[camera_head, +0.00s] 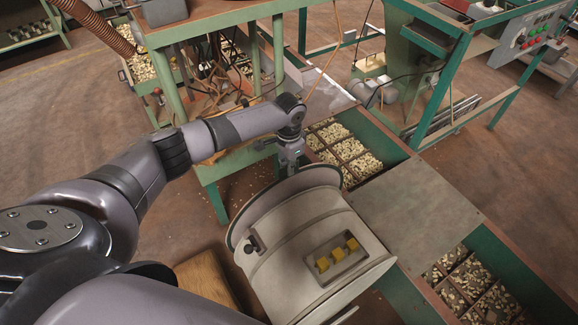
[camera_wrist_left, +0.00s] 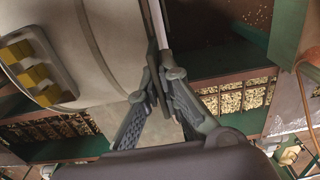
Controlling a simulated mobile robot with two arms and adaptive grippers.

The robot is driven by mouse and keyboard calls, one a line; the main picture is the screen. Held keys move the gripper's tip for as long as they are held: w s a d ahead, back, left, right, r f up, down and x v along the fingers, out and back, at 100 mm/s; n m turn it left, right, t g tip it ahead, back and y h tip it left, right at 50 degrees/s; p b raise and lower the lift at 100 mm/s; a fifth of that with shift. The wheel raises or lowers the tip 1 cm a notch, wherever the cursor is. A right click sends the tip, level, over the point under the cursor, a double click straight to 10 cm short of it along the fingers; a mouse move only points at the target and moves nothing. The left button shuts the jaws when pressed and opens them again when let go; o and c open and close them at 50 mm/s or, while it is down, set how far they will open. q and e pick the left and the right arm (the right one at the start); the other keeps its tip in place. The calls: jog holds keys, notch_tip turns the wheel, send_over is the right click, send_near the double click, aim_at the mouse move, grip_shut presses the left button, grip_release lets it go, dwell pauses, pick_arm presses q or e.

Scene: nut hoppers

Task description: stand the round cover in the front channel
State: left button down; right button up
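A large pale drum (camera_head: 300,262) stands in the lower middle of the head view, with a window of yellow blocks; it also shows at the left in the wrist view (camera_wrist_left: 105,45). The round cover (camera_head: 262,205) stands on edge against the drum's upper-left end. In the left wrist view the cover (camera_wrist_left: 161,22) is a thin light strip running up from the fingertips. My left gripper (camera_head: 290,168) is at the cover's top rim; its fingers (camera_wrist_left: 159,78) are closed on that edge. The cover's lower edge and the front channel are hidden. My right gripper is out of view.
A green-framed trough of nut bins (camera_head: 345,150) runs behind the drum, with a flat grey plate (camera_head: 420,205) to the right and more bins (camera_head: 470,285) beyond. A green machine frame (camera_head: 172,90) stands behind my left arm. A wooden block (camera_head: 205,280) lies left of the drum.

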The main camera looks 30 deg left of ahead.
aim_at(289, 187)
pick_arm(q)
jog(key=shift+f+b, duration=1.3)
jog(key=shift+f, duration=0.3)
jog(key=shift+f+b, duration=2.25)
jog(key=shift+f, duration=1.65)
jog(key=shift+s+d+p, duration=0.3)
jog(key=shift+d+p, duration=0.25)
jog(key=shift+d, duration=0.05)
jog(key=shift+s+d, duration=0.15)
jog(key=shift+d, duration=0.1)
jog(key=c, duration=1.7)
grip_release()
jog(key=shift+a+f, duration=0.1)
